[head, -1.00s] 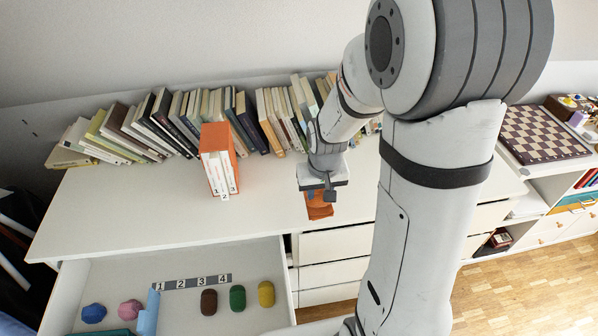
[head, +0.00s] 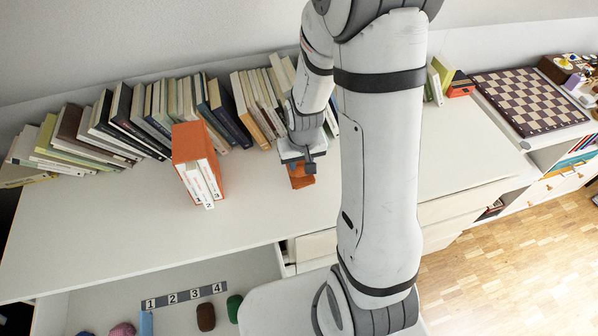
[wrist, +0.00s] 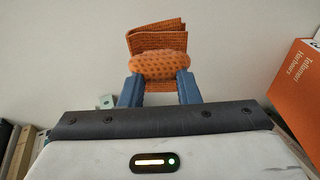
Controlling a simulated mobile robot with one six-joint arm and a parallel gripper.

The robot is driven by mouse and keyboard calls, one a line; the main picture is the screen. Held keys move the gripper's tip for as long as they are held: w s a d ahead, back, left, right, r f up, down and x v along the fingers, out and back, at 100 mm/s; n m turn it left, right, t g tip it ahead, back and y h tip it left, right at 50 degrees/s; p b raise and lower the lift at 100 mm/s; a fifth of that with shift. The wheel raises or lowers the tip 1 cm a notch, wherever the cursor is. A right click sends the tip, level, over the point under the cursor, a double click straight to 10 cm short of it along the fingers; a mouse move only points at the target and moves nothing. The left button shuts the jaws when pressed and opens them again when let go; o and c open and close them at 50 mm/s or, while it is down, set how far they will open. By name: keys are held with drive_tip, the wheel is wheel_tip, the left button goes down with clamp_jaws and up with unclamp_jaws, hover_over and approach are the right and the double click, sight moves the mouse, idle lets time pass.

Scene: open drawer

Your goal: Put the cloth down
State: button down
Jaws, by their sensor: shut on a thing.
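The orange cloth (head: 301,182) hangs below my gripper (head: 300,166) over the white cabinet top, right of the orange box of books. In the wrist view the cloth (wrist: 157,39) is folded, with a bunched part between the two blue fingertips of my gripper (wrist: 160,88). My gripper is shut on this bunched part. I cannot tell whether the cloth's lower edge touches the top.
An orange slipcase (head: 195,150) with white volumes stands left of my gripper. A row of leaning books (head: 150,115) lines the back. The open drawer (head: 262,268) holds a number strip (head: 185,296) and several small coloured objects. A chessboard (head: 530,100) lies far right. The cabinet top in front is clear.

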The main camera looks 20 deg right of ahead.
drive_tip(key=shift+s+f, duration=0.15)
drive_tip(key=shift+f, duration=1.85)
drive_tip(key=shift+f, duration=0.1)
drive_tip(key=c, duration=1.1)
unclamp_jaws()
drive_tip(key=r, duration=0.4)
drive_tip(key=s+r, duration=0.1)
drive_tip(key=r, duration=0.7)
drive_tip(key=shift+s, duration=0.2)
wheel_tip(320, 180, up, 8)
drive_tip(key=f, duration=0.1)
hover_over(300, 174)
drive_tip(key=s, duration=0.4)
drive_tip(key=shift+t, duration=0.8)
drive_tip(key=s+r, duration=0.4)
drive_tip(key=s, duration=0.1)
drive_tip(key=s+r, duration=0.3)
drive_tip(key=shift+s+d, duration=0.1)
drive_tip(key=shift+d, duration=0.3)
